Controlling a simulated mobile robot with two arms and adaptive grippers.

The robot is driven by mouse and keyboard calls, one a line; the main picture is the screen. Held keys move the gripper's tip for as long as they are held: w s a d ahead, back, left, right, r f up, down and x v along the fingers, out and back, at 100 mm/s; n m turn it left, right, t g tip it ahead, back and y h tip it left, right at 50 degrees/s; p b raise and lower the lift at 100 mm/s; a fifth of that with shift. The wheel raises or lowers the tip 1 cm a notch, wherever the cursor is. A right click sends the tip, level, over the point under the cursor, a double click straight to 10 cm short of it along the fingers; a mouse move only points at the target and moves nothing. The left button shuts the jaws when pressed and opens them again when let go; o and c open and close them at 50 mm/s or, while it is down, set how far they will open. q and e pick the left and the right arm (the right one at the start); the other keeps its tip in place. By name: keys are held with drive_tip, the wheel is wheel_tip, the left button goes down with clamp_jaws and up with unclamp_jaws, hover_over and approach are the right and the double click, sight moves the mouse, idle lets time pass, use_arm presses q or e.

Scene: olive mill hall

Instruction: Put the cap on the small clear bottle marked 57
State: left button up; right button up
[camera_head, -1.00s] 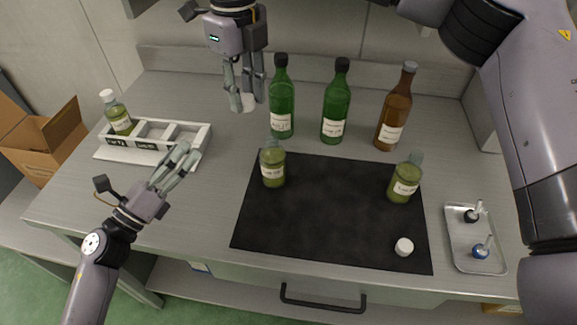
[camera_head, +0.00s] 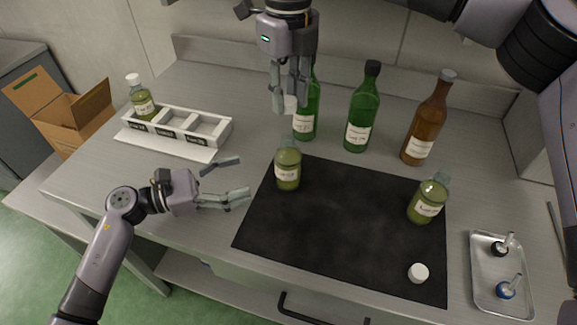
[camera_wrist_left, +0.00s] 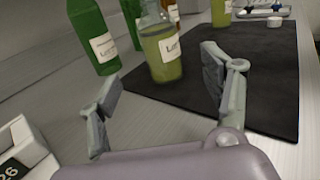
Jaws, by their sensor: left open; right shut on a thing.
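A small clear bottle with greenish liquid (camera_head: 288,170) stands upright and uncapped on the dark mat's left edge. A similar uncapped bottle (camera_head: 427,203) stands on the mat's right side. Their labels are too small to read, so I cannot tell which is 57. My right gripper (camera_head: 289,98) points down, shut on a white cap (camera_head: 290,104), above and apart from the left bottle's neck. My left gripper (camera_head: 243,177) is open and empty, left of that bottle and pointing at it. In the left wrist view the bottle (camera_wrist_left: 160,48) stands beyond the open fingers.
Another white cap (camera_head: 418,273) lies on the mat (camera_head: 340,235). Two green bottles (camera_head: 362,110) and a brown bottle (camera_head: 427,125) stand behind. A white rack (camera_head: 215,140) holds a capped bottle (camera_head: 142,100) at left. A metal tray (camera_head: 490,285) with small stoppers lies at right.

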sight(286, 164)
use_arm(q)
drive_tip(key=x, duration=1.1)
drive_tip(key=shift+w+d, duration=0.1)
drive_tip(key=shift+d, duration=0.1)
drive_tip(key=shift+c, duration=0.4)
clamp_jaws()
